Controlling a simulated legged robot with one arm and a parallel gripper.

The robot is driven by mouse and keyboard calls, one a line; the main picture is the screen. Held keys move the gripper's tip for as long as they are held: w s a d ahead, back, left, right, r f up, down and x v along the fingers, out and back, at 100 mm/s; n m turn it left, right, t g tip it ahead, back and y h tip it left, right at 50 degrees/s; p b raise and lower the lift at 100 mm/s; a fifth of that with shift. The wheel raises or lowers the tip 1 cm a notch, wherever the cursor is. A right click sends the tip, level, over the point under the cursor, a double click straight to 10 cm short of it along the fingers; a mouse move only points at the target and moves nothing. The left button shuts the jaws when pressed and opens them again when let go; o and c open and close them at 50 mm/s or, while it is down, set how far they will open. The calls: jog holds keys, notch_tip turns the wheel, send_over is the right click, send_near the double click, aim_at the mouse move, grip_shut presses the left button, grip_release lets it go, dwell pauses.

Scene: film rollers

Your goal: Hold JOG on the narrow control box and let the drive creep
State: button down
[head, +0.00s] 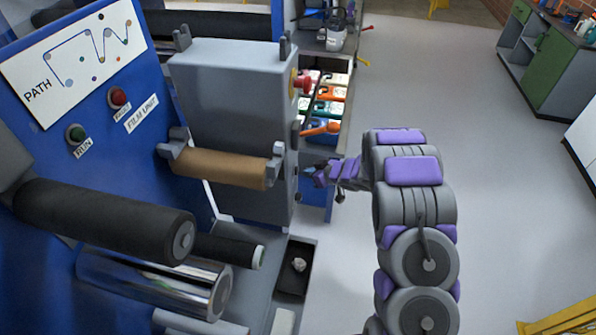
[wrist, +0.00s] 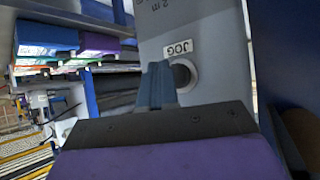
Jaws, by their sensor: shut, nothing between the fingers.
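The grey control box (head: 228,85) stands upright at centre-left in the head view. In the wrist view, its grey face (wrist: 210,35) carries an upside-down JOG label (wrist: 178,48). Below the label, the dark round JOG button (wrist: 182,75) sits in a pale ring. My gripper (head: 314,174) is shut and empty at the box's right side. In the wrist view its shut fingers (wrist: 158,72) reach the left edge of the button and hide part of the ring. I cannot tell whether the tips touch or press the button.
A brown film roll (head: 220,168) lies across brackets on the box's front. Dark rollers (head: 105,220) and the blue panel (head: 95,85) with RUN and red buttons stand left. Coloured bins (head: 325,105) lie behind my gripper.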

jog(key=shift+a+p, duration=0.2)
jog(key=shift+p, duration=0.15)
dwell(0.5)
jog(key=shift+a, duration=0.25)
jog(key=shift+w+a+r+p, duration=0.1)
jog(key=shift+w+a+p, duration=0.1)
jog(key=shift+a+p, duration=0.3)
dwell(0.7)
jog(key=shift+d, duration=0.15)
dwell(2.7)
jog(key=shift+s+d+p, duration=0.25)
jog(key=shift+d+p, duration=0.4)
jog(key=shift+d, duration=0.1)
jog(key=shift+s+d+p, duration=0.25)
jog(key=shift+d+p, duration=0.25)
jog(key=shift+d, duration=0.3)
jog(key=shift+s+d+p, duration=0.3)
jog(key=shift+d+p, duration=0.2)
jog(key=shift+d, duration=0.3)
jog(key=shift+s+d+p, duration=0.25)
jog(key=shift+d+p, duration=0.25)
jog(key=shift+d, duration=0.3)
